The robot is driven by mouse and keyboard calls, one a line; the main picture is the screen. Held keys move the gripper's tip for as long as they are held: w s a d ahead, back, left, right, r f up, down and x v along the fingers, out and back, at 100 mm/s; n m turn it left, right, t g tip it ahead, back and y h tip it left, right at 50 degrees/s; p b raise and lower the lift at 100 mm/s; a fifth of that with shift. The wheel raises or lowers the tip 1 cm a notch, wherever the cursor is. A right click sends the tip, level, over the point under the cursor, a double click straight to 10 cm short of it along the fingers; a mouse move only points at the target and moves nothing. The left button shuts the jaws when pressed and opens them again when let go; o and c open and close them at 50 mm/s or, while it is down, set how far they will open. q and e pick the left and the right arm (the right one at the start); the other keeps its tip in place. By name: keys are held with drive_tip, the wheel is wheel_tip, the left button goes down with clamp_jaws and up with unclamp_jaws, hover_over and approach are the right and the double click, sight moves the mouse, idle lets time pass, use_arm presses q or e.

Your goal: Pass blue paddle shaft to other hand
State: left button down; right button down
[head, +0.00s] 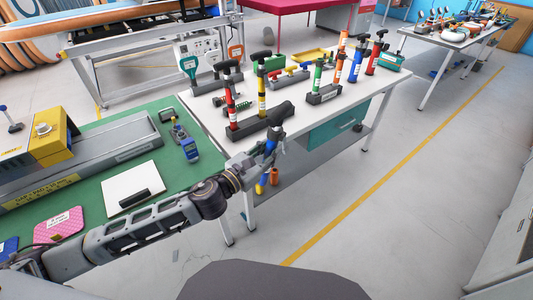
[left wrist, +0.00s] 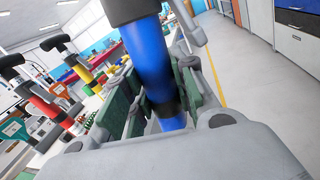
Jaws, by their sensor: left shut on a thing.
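The blue shaft (head: 270,147) is held in front of the white table's near edge, with a black T-shaped end (head: 282,110) on top. My left gripper (head: 258,163) is shut around it. In the left wrist view the blue shaft (left wrist: 150,60) runs between the green-padded fingers (left wrist: 152,112), with a black collar above and a black band lower down. It leans slightly. My right gripper is in neither view.
The white table (head: 375,95) carries several coloured pumps in grey stands (head: 262,122), close behind the held shaft. A green-topped bench (head: 110,130) with a grey and yellow machine (head: 40,140) lies left. The floor (head: 400,190) on the right is clear.

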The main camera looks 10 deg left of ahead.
sight(282, 140)
use_arm(q)
drive_tip(key=shift+m+g+h, duration=0.6)
drive_tip(key=shift+h, duration=0.3)
drive_tip(key=shift+w+d+r, duration=0.15)
drive_tip(key=shift+d+r, duration=0.6)
drive_tip(key=shift+r, duration=0.15)
drive_tip(key=shift+w+d+r, duration=0.15)
drive_tip(key=shift+d+r, duration=0.6)
drive_tip(key=shift+r, duration=0.1)
